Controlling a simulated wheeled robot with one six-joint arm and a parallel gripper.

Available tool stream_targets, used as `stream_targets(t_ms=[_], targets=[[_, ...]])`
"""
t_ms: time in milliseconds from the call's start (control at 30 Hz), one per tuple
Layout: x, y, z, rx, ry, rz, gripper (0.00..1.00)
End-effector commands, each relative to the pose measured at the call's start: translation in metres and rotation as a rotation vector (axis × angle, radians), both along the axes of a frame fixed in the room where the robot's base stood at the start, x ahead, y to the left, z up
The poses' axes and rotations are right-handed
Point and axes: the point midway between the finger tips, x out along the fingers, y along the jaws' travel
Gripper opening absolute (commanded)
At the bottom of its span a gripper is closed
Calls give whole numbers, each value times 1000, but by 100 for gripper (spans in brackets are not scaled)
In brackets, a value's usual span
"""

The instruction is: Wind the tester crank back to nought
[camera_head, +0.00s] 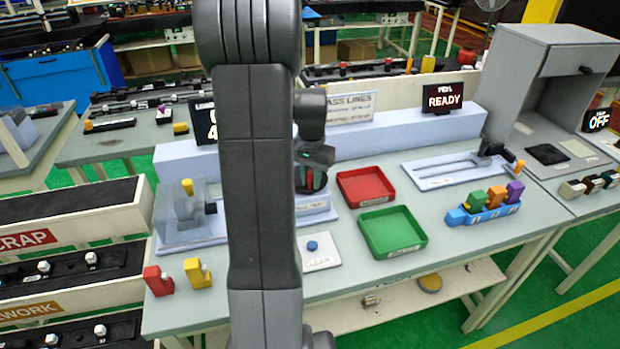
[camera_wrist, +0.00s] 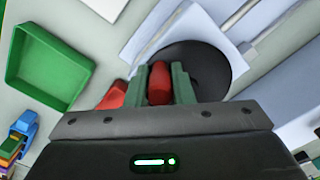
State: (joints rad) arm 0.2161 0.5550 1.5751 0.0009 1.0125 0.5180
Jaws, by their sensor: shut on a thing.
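The tester crank shows in the wrist view as a dark round disc (camera_wrist: 207,68) with a red handle (camera_wrist: 159,86) standing near its edge. My gripper (camera_wrist: 158,72) has its green fingers on both sides of the red handle, shut on it. In the head view my gripper (camera_head: 311,180) is at the crank, on the pale tester base (camera_head: 316,208) right of my arm. My arm hides much of the tester. A black display (camera_head: 204,121) behind is partly covered, so its full reading cannot be seen.
A red tray (camera_head: 366,186) and a green tray (camera_head: 392,231) lie right of the crank. A blue holder (camera_head: 482,215) with coloured clips stands farther right. A white pad with a blue button (camera_head: 312,245) lies in front. A clear-walled fixture (camera_head: 189,208) stands left.

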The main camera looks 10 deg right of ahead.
Motion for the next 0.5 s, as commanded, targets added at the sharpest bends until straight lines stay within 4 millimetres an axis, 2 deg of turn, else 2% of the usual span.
stream_targets(t_ms=[67, 100, 200, 500], targets=[[1, -1, 1, -3, -3, 1, 0], [1, -1, 1, -3, -3, 0, 23], [1, -1, 1, -3, -3, 0, 43], [1, 0, 1, -1, -1, -1, 43]])
